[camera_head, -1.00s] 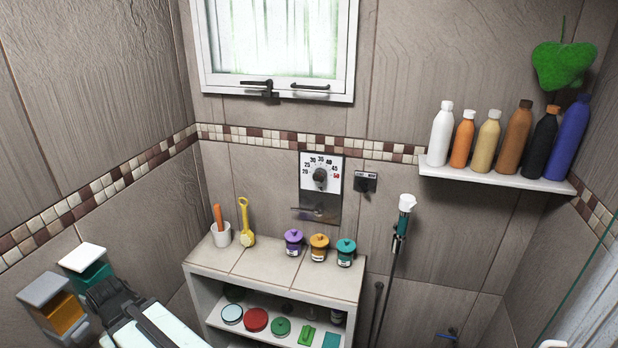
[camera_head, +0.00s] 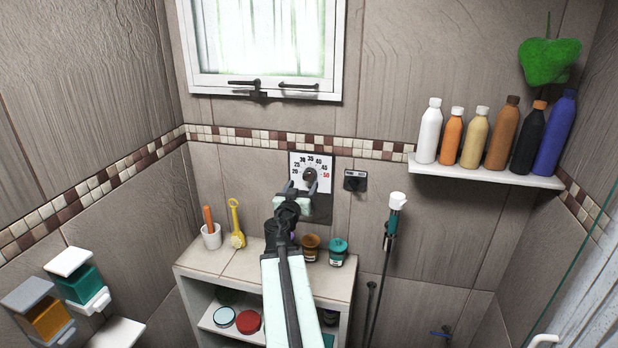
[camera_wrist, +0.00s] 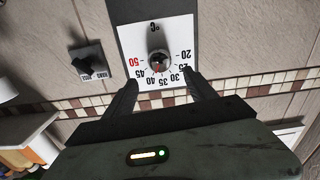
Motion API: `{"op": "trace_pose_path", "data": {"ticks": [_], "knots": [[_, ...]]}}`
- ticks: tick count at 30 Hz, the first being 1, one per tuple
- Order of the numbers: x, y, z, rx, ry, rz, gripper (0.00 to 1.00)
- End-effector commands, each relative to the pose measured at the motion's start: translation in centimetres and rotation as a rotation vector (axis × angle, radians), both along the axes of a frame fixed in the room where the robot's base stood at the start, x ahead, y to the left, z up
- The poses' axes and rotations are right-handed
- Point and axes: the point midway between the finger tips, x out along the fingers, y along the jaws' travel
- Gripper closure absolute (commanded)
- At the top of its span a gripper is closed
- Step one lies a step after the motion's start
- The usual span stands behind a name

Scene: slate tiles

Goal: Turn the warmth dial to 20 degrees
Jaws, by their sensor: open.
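The warmth dial is a round knob (camera_head: 310,174) on a white plate (camera_head: 325,163) with numbers from 20 to a red 50, mounted on the tiled wall. In the wrist view the plate appears upside down, with the knob (camera_wrist: 161,62) near its middle. I cannot tell which number the knob points to. My gripper (camera_head: 300,188) is raised in front of the plate's lower part. It also shows in the wrist view (camera_wrist: 162,80), open and empty, one finger on each side of the knob's line. The fingers appear apart from the knob. My gripper hides the dark lower panel in part.
A small dark switch (camera_head: 355,181) is right of the dial. Below are a tiled shelf unit (camera_head: 225,262) with jars and a cup (camera_head: 211,236). A shower wand (camera_head: 396,202) stands to the right. Several bottles line a wall shelf (camera_head: 490,176).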

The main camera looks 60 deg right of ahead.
Motion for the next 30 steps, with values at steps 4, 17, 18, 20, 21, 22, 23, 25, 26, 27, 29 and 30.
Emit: {"op": "trace_pose_path", "data": {"ticks": [4,17,18,20,21,22,23,25,26,27,29,30], "knots": [[0.3,-0.7,0.0,0.001,0.000,-0.001,0.35],[2.4,-7.3,0.0,0.002,0.001,-0.003,0.35],[2.4,-7.5,0.0,0.002,0.001,-0.003,0.35],[2.4,-7.5,0.0,0.002,0.001,-0.002,0.35],[2.4,-7.5,0.0,0.002,0.001,-0.002,0.35],[2.4,-7.5,0.0,0.002,0.001,-0.002,0.35],[2.4,-7.5,0.0,0.002,0.001,-0.002,0.35],[2.3,-7.5,0.0,0.002,0.001,-0.003,0.38],[2.3,-7.5,0.0,0.002,0.001,-0.003,0.46],[2.3,-7.5,0.0,0.002,0.001,-0.003,0.57],[2.3,-7.5,0.0,0.002,0.001,-0.003,0.74],[2.3,-7.5,0.0,0.002,0.001,-0.003,0.85]]}}
